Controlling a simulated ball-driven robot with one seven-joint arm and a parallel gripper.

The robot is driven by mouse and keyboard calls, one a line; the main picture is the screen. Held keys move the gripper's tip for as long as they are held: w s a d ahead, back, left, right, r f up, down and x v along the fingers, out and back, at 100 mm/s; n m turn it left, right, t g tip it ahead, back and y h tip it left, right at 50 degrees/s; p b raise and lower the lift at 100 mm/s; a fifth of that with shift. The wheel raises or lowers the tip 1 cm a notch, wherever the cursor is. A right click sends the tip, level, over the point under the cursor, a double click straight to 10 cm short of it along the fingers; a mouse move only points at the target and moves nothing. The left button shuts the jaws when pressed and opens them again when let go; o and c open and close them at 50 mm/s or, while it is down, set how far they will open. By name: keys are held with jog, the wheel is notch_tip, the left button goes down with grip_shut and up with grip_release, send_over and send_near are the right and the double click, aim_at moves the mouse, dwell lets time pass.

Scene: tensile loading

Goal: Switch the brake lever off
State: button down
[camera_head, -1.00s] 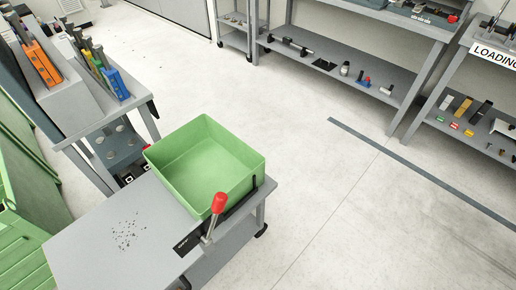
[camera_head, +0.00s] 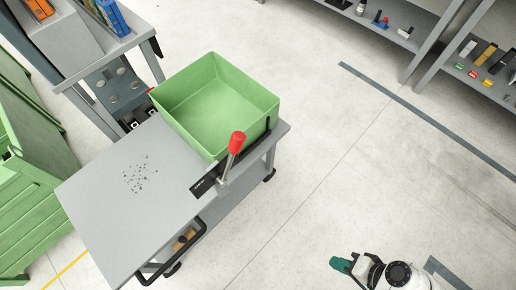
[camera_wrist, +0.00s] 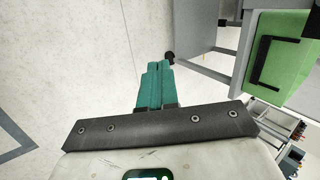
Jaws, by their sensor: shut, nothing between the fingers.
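The brake lever (camera_head: 231,158) is a metal stick with a red knob, standing up at the near right edge of the grey cart (camera_head: 110,212), beside a black label plate. My gripper (camera_head: 340,264) has teal fingers and is low at the bottom right in the head view, over the floor and well apart from the cart and lever. In the wrist view my gripper (camera_wrist: 158,68) shows its teal fingers together with nothing between them. The lever cannot be made out in the wrist view.
An empty green bin (camera_head: 215,105) sits on the cart behind the lever. The cart has a black handle (camera_head: 172,255) and wheels. A shelf rack (camera_head: 490,75) stands at the upper right and green crates (camera_head: 35,190) at the left. The floor right of the cart is clear.

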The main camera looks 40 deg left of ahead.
aim_at(229, 161)
jog(key=w+a+g+y+b, duration=0.2)
jog(key=w+a+y, duration=0.25)
jog(key=a, duration=0.55)
jog(key=w+a+r+g+y+b, duration=0.3)
jog(key=w+a+r+g+y, duration=0.2)
jog(key=w+a+r+y, duration=0.3)
jog(key=w+a+r, duration=0.1)
jog(key=a+r, duration=0.2)
jog(key=a, duration=0.2)
jog(key=shift+w+m+b, duration=0.15)
jog(key=shift+m+b, duration=0.25)
jog(key=shift+a, duration=0.15)
jog(key=s+d+r+p+x, duration=0.1)
jog(key=p+x, duration=0.3)
jog(key=x, duration=0.8)
jog(key=shift+s+a, duration=0.2)
jog(key=shift+s, duration=0.65)
jog(key=shift+r, duration=0.1)
